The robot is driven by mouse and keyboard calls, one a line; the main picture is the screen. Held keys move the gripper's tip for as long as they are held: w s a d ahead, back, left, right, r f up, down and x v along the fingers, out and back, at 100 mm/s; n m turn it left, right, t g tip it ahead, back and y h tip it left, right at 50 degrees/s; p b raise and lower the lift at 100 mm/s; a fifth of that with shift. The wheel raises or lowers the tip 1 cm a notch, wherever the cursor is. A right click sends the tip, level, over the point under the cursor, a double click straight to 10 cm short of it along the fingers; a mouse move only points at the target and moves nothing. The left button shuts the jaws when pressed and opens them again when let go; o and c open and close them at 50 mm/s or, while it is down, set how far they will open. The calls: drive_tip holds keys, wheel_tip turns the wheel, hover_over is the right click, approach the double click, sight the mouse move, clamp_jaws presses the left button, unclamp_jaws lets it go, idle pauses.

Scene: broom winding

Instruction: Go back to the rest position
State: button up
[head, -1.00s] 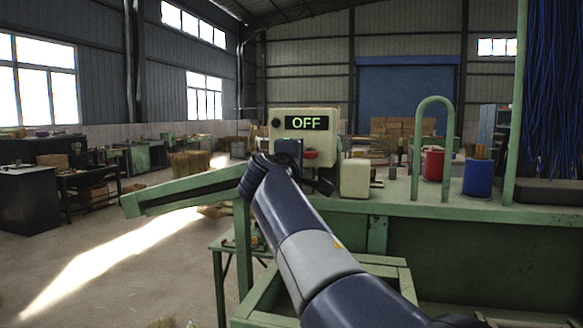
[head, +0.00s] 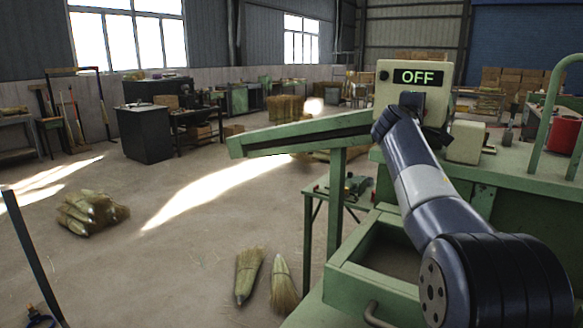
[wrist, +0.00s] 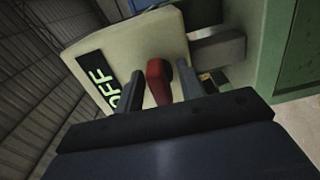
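The cream control box (head: 412,95) stands on the green machine (head: 450,180), and its display (head: 418,77) reads OFF. In the wrist view the box (wrist: 150,38) fills the upper middle, with the display (wrist: 100,80) tilted at left. A red knob (wrist: 158,80) sticks out from the box. My gripper (wrist: 160,72) is open, its two dark fingers apart on either side of the knob. I cannot tell whether either finger touches it. In the head view my wrist hides the knob and fingers.
A green sloping arm (head: 300,133) juts left from the machine. Broom heads (head: 264,277) lie on the floor beside it, with another bundle (head: 92,212) farther left. A black cabinet (head: 145,132) stands at the back left. The floor between is clear.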

drive_tip(key=shift+s, duration=0.1)
drive_tip(key=shift+s+a+b, duration=0.2)
drive_tip(key=shift+b, duration=0.1)
drive_tip(key=b+v, duration=0.3)
drive_tip(key=v, duration=0.7)
drive_tip(key=p+x, duration=0.3)
drive_tip(key=x, duration=0.7)
drive_tip(key=shift+w+d+r+p, duration=0.15)
drive_tip(key=shift+w+d+p, duration=0.1)
drive_tip(key=shift+p, duration=0.1)
drive_tip(key=shift+w+r+n+p, duration=0.1)
drive_tip(key=shift+r+n+p, duration=0.05)
drive_tip(key=shift+n+p, duration=0.35)
drive_tip(key=shift+a+r+n+p, duration=0.1)
drive_tip(key=shift+r+n+p, duration=0.05)
drive_tip(key=shift+n+p, duration=0.85)
drive_tip(key=n+p, duration=0.2)
drive_tip(key=n, duration=0.1)
drive_tip(key=shift+n, duration=0.3)
drive_tip(key=shift+f+n, duration=0.25)
drive_tip(key=shift+n, duration=0.05)
drive_tip(key=shift+f, duration=0.1)
